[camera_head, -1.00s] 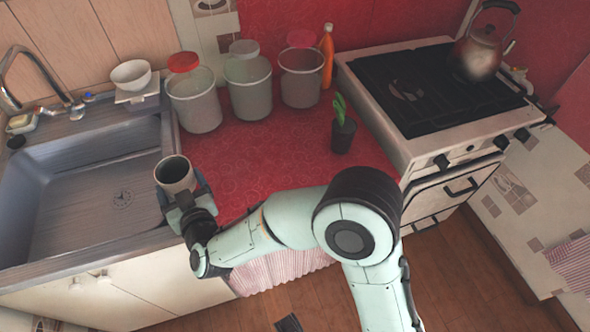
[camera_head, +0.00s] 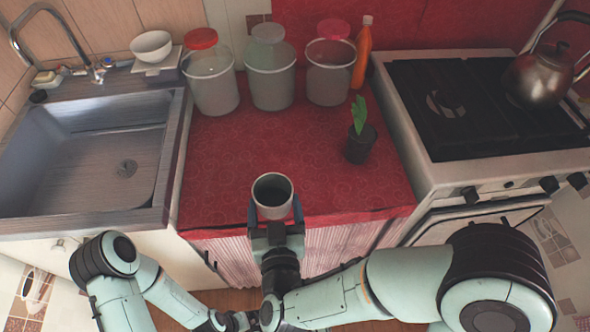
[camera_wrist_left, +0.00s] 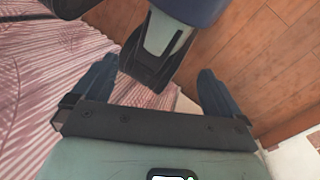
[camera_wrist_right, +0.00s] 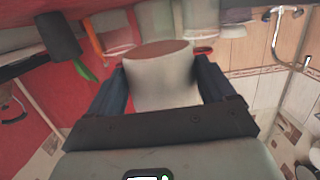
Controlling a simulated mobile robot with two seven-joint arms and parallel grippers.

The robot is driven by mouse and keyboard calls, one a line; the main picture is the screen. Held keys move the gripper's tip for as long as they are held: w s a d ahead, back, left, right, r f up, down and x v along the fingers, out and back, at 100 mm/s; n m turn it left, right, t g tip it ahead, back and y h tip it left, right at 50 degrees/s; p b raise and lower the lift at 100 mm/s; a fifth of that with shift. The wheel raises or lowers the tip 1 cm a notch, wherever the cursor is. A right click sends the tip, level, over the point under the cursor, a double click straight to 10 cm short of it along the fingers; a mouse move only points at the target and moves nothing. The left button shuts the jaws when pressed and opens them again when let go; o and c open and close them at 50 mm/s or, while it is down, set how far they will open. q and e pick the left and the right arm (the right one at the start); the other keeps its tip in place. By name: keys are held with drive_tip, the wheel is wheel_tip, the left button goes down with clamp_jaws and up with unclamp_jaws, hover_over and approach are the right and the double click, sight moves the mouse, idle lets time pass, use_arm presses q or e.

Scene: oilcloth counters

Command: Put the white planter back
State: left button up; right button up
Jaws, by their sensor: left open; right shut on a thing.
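The white planter (camera_head: 272,197) is a small whitish cylinder, open at the top with a dark inside. My right gripper (camera_head: 275,212) is shut on it and holds it upright at the front edge of the red counter. In the right wrist view the planter (camera_wrist_right: 160,80) sits between the two fingers. I cannot tell whether its base touches the counter. My left gripper (camera_wrist_left: 155,95) is open and empty, low in front of the pink striped curtain (camera_wrist_left: 60,80); in the head view its jaws are not clear.
A dark pot with a green plant (camera_head: 360,143) stands on the red counter (camera_head: 240,150) to the right. Several lidded canisters (camera_head: 210,85) and an orange bottle (camera_head: 362,55) line the back. The sink (camera_head: 90,160) is left, the stove (camera_head: 480,110) right. The counter's middle is clear.

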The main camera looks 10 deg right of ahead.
sight(275, 182)
drive_tip(key=shift+s+d, duration=0.1)
drive_tip(key=shift+d, duration=0.15)
drive_tip(key=shift+w+d+f, duration=0.15)
drive_tip(key=shift+w+f, duration=0.15)
drive_tip(key=w+f, duration=0.1)
drive_tip(key=w, duration=0.2)
drive_tip(key=w+f+b, duration=0.1)
drive_tip(key=w+f, duration=0.1)
drive_tip(key=w, duration=0.1)
drive_tip(key=w+f+b, duration=0.1)
drive_tip(key=w, duration=0.2)
drive_tip(key=shift+w+f, duration=0.25)
drive_tip(key=shift+f, duration=0.15)
drive_tip(key=w+f, duration=0.1)
drive_tip(key=w, duration=0.1)
drive_tip(key=w+f+b, duration=0.1)
drive_tip(key=shift+w+f+b, duration=0.3)
drive_tip(key=shift+w+f, duration=0.1)
use_arm(q)
drive_tip(key=w+a+f+t, duration=0.1)
drive_tip(key=w+a+f, duration=0.1)
drive_tip(key=w+f, duration=0.2)
drive_tip(key=shift+w+f+t+y, duration=0.2)
drive_tip(key=shift+w+t+y, duration=0.2)
drive_tip(key=shift+w, duration=0.45)
drive_tip(key=shift+a, duration=0.1)
